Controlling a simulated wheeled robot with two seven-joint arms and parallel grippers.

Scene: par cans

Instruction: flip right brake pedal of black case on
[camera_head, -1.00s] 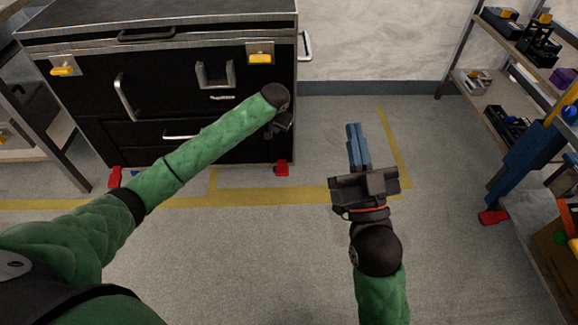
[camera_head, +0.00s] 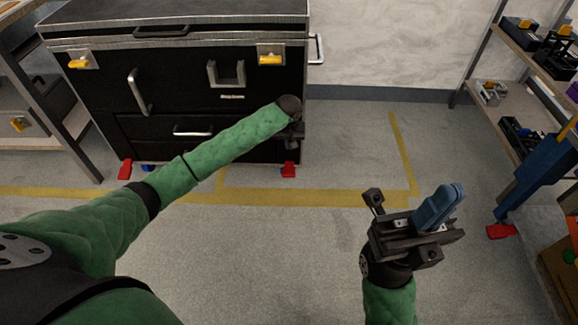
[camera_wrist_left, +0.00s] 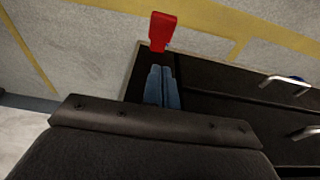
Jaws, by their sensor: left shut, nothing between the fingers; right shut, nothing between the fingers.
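The black case (camera_head: 205,105) stands on the floor at the left of the head view. Its right brake pedal (camera_head: 289,169) is a red tab low at its front right corner; the left wrist view also shows the red pedal (camera_wrist_left: 162,30). My left gripper (camera_head: 294,138) is in front of the case's right edge, above that pedal, its fingertips hidden in the head view. In the left wrist view its blue fingers (camera_wrist_left: 163,86) are together and empty, pointing toward the pedal with a gap visible. My right gripper (camera_head: 447,198) is shut and empty, over the floor.
Another red pedal (camera_head: 125,169) sits at the case's left corner. A shelf (camera_head: 545,70) with tools and a blue post (camera_head: 535,170) with a red foot (camera_head: 500,231) stand at the right. The floor between the case and shelf is clear, with yellow lines.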

